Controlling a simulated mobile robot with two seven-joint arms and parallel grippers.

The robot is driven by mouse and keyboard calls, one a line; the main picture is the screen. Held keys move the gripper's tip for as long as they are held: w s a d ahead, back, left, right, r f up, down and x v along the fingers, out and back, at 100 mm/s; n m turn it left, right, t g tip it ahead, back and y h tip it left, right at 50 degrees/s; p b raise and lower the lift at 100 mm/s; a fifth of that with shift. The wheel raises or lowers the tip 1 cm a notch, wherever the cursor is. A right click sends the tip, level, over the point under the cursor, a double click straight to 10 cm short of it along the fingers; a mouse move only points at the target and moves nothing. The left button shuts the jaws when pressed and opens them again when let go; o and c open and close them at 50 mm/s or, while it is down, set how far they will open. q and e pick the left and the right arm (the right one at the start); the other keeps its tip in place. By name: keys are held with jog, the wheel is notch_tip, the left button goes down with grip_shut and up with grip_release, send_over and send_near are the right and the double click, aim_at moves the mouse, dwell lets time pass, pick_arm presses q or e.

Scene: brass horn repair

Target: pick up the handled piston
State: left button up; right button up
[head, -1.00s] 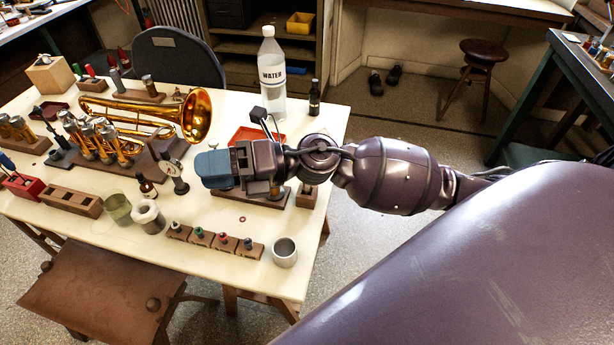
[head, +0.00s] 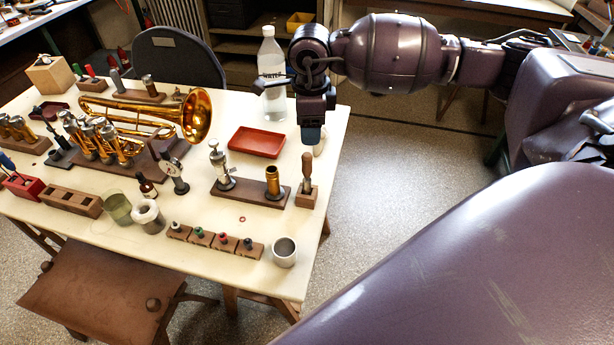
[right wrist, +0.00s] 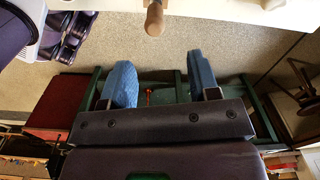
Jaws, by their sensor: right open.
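A wooden-handled piece (head: 306,172) stands upright in a small wooden block (head: 306,197) near the table's right edge; its lower part is hidden in the block. I take it for the handled piston. My right gripper (head: 312,143) points down above and just behind it in the head view, apart from it. In the right wrist view the gripper (right wrist: 163,75) is open, its two blue fingers spread with nothing between them. The wooden handle (right wrist: 154,18) shows at the top edge there, beyond the fingertips. My left gripper is not in view.
Left of the block, a wooden stand (head: 248,193) holds a silver valve piece (head: 219,165) and a brass cylinder (head: 273,181). A red tray (head: 257,142) lies behind. A water bottle (head: 270,70) is partly behind my arm. A metal cup (head: 285,252) stands in front.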

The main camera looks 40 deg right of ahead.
aim_at(307, 155)
notch_tip(307, 155, down, 5)
jog(key=shift+a+f, duration=0.1)
jog(key=shift+s+a+f, duration=0.1)
jog(key=shift+a+f, duration=0.05)
jog(key=shift+f, duration=0.4)
notch_tip(307, 155, down, 4)
jog(key=shift+a, duration=0.15)
jog(key=shift+c, duration=0.4)
grip_shut()
